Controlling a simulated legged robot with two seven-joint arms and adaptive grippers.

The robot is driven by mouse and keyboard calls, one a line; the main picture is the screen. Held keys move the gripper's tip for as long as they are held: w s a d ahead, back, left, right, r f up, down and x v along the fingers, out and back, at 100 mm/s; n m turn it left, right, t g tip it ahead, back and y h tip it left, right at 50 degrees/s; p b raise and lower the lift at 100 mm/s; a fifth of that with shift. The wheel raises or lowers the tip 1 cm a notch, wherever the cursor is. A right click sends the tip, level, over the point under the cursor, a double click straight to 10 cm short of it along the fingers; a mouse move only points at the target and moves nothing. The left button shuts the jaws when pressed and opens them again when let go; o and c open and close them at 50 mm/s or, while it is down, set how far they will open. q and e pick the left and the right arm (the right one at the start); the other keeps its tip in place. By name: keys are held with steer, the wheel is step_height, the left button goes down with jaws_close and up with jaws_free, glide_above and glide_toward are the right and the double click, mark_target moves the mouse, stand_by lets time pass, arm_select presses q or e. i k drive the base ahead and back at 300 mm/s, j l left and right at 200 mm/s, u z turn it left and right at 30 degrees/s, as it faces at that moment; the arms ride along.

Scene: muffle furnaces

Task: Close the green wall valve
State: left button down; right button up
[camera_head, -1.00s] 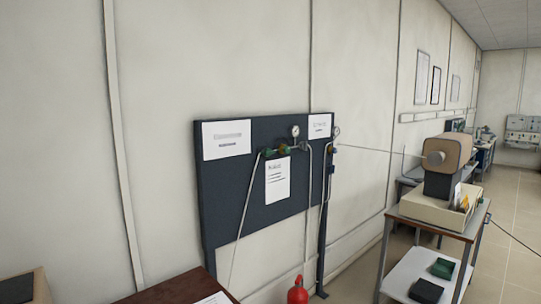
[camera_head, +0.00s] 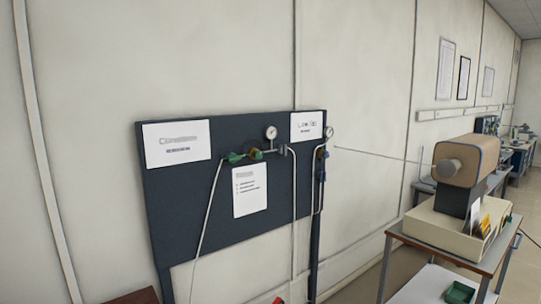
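The green wall valve (camera_head: 234,157) is a small green knob at the left end of a short pipe run on the dark wall panel (camera_head: 200,190). A thin pale pipe runs down from the green valve. Neither of my grippers is in view.
A cart (camera_head: 440,250) with a tan cylindrical furnace (camera_head: 466,160) on a cream base stands at the right. A red object (camera_head: 278,300) shows at the bottom edge below the panel. A brown surface (camera_head: 136,297) shows at the bottom left. Floor shows between panel and cart.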

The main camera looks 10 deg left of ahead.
mark_target(232, 158)
steer(key=i+l, duration=0.2)
steer(key=i, duration=0.2)
steer(key=i+l, duration=0.2)
steer(key=i, duration=0.2)
steer(key=i+l+z, duration=0.1)
steer(key=i, duration=0.3)
steer(key=i+l, duration=0.3)
steer(key=i, duration=0.15)
